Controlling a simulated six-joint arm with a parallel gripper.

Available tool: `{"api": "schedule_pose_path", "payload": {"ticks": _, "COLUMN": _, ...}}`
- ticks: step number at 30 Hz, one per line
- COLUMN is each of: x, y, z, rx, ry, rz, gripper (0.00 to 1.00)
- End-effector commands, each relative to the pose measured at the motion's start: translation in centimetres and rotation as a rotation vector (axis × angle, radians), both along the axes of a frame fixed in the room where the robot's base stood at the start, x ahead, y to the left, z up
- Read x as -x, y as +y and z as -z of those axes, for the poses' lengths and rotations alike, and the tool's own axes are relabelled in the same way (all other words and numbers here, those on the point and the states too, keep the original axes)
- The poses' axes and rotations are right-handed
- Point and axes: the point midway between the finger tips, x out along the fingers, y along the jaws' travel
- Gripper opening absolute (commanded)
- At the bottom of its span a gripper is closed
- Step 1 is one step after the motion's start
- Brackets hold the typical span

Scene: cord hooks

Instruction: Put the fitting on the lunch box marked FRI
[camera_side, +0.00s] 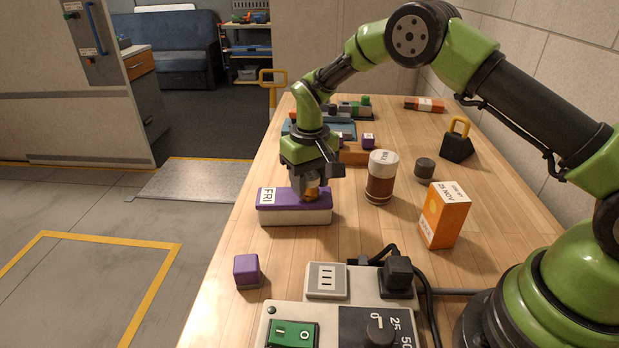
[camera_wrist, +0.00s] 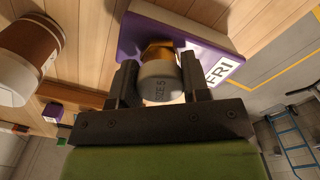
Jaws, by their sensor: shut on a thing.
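The lunch box (camera_side: 294,214) has a purple lid, a pale body and a white FRI label; it stands on the table. Its purple lid (camera_wrist: 137,37) also shows in the wrist view, with the label at its right. The fitting (camera_wrist: 160,81) is a grey cylinder marked SIZE 5 with a brass-coloured part at its far end. My gripper (camera_wrist: 158,88) is shut on the fitting, one jaw on each side. In the side view my gripper (camera_side: 308,183) is over the lid's right part, and the brass end (camera_side: 312,196) is at the lid; I cannot tell whether they touch.
A brown jar with a white lid (camera_side: 381,178) stands close to the right of my gripper. An orange carton (camera_side: 445,215), a dark round piece (camera_side: 424,169) and a black weight (camera_side: 457,146) are farther right. A purple cube (camera_side: 246,271) and a switch panel (camera_side: 340,318) are in front.

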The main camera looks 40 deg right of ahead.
Motion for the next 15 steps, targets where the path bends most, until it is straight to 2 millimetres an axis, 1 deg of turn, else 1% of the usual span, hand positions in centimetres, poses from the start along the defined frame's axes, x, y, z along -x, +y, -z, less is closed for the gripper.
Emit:
{"api": "schedule_pose_path", "payload": {"ticks": 1, "x": 0.0, "y": 0.0, "z": 0.09, "rx": 0.0, "ry": 0.0, "rz": 0.0, "gripper": 0.47}}
{"api": "schedule_pose_path", "payload": {"ticks": 2, "x": 0.0, "y": 0.0, "z": 0.07, "rx": 0.0, "ry": 0.0, "rz": 0.0, "gripper": 0.54}}
{"api": "schedule_pose_path", "payload": {"ticks": 3, "x": 0.0, "y": 0.01, "z": 0.06, "rx": 0.0, "ry": 0.0, "rz": 0.0, "gripper": 0.63}}
{"api": "schedule_pose_path", "payload": {"ticks": 4, "x": 0.0, "y": 0.01, "z": 0.06, "rx": 0.0, "ry": 0.0, "rz": 0.0, "gripper": 0.68}}
{"api": "schedule_pose_path", "payload": {"ticks": 11, "x": 0.0, "y": 0.0, "z": 0.03, "rx": 0.0, "ry": 0.0, "rz": 0.0, "gripper": 0.68}}
{"api": "schedule_pose_path", "payload": {"ticks": 15, "x": -0.04, "y": -0.01, "z": -0.7, "rx": 0.0, "ry": -0.002, "rz": 0.0, "gripper": 0.68}}
